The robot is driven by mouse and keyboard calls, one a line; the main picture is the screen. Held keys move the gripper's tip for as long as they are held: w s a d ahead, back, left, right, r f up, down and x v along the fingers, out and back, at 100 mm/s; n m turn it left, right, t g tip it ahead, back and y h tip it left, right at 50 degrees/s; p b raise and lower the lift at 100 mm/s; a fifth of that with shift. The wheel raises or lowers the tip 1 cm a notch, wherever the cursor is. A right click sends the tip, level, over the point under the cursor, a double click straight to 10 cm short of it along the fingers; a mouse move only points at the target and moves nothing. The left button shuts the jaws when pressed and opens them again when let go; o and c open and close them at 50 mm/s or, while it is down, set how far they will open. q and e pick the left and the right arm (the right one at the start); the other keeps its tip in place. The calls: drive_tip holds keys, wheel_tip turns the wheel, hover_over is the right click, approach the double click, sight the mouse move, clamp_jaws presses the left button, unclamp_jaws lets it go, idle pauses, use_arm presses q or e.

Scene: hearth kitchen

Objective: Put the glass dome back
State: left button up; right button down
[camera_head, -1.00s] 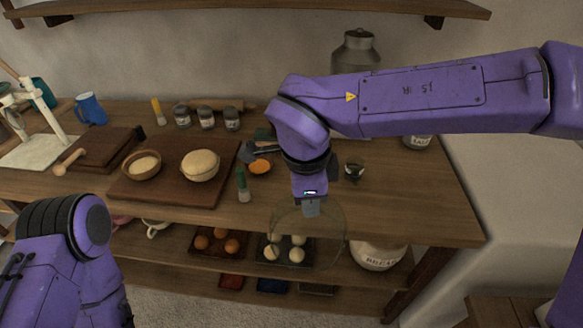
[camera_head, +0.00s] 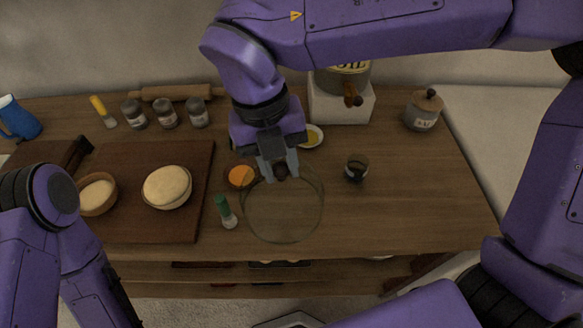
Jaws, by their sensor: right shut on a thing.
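The clear glass dome (camera_head: 284,215) shows in the head view at the middle of the wooden worktop, to the right of the green-capped shaker. My right gripper (camera_head: 281,171) points down and is shut on the dark knob at its top. I cannot tell whether the dome's rim touches the worktop or hangs just above it. A pale round of dough (camera_head: 167,187) sits on the dark wooden board (camera_head: 145,227) to the left, uncovered. My left arm comes in at the lower left, but its gripper is out of view.
The green-capped shaker (camera_head: 226,212) and an orange-filled bowl (camera_head: 240,177) stand close left of the dome. A small dark glass cup (camera_head: 356,168) stands to its right. A small wooden bowl (camera_head: 97,195), several jars (camera_head: 165,114) and a lidded canister (camera_head: 423,111) stand around. The right front worktop is clear.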

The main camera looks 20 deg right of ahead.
drive_tip(key=w+d+f, duration=0.2)
drive_tip(key=f, duration=0.1)
drive_tip(key=w+d+f, duration=0.1)
drive_tip(key=w+f, duration=0.1)
drive_tip(key=shift+w+f+p, duration=0.1)
drive_tip(key=shift+f+p, duration=0.15)
drive_tip(key=shift+p, duration=0.15)
drive_tip(key=f, duration=0.4)
drive_tip(key=shift+w+d, duration=0.15)
drive_tip(key=shift+d, duration=0.05)
drive_tip(key=c, duration=0.8)
unclamp_jaws()
drive_tip(key=r, duration=0.4)
drive_tip(key=w+a+r, duration=0.1)
drive_tip(key=r, duration=0.7)
drive_tip(key=shift+w+a, duration=0.15)
drive_tip(key=shift+a, duration=0.1)
